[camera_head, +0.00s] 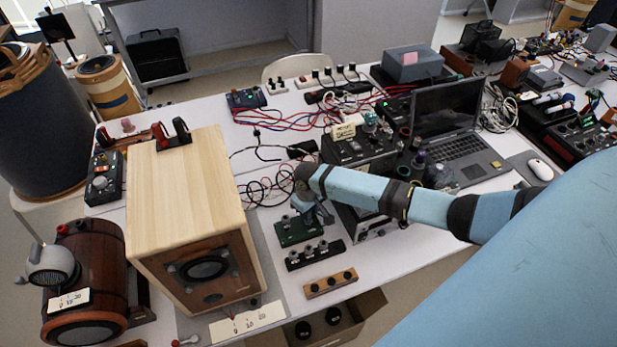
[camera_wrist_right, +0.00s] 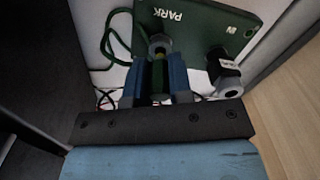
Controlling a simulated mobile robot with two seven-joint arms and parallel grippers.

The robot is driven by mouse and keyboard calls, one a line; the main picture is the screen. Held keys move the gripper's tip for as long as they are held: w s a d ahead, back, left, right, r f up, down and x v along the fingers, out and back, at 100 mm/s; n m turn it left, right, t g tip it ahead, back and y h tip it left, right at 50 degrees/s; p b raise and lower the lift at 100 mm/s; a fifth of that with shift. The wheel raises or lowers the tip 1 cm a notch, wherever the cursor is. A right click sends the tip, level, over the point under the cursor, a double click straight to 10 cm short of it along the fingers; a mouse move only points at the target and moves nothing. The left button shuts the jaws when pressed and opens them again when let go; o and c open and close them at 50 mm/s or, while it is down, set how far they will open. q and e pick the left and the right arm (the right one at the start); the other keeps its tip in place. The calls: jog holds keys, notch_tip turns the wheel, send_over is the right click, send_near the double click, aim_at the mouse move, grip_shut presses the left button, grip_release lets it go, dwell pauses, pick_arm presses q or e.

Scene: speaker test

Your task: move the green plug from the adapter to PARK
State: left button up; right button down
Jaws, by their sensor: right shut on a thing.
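My right gripper (camera_head: 312,212) is at the green PARK board (camera_head: 290,238), which lies beside the wooden speaker box. In the right wrist view, its blue fingers (camera_wrist_right: 161,82) are shut on the green plug (camera_wrist_right: 159,78). The plug's far end is at a grey round socket (camera_wrist_right: 160,43) on the PARK board (camera_wrist_right: 205,22). I cannot tell whether it is seated or only in front of it. I cannot tell which item is the adapter. My left gripper is not in view.
The wooden speaker box (camera_head: 187,195) stands close left of the board. A black strip with several connectors (camera_head: 315,256) and a wooden strip (camera_head: 330,284) lie in front. Instruments (camera_head: 362,150) and a laptop (camera_head: 447,120) stand behind. A green cable (camera_wrist_right: 108,42) loops beside the board.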

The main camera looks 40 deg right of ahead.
jog(key=shift+f+b, duration=0.4)
jog(key=shift+f, duration=0.45)
jog(key=c, duration=0.9)
grip_release()
jog(key=shift+c, duration=0.2)
notch_tip(320, 180, up, 5)
jog(key=p, duration=0.5)
jog(key=shift+r, duration=1.25)
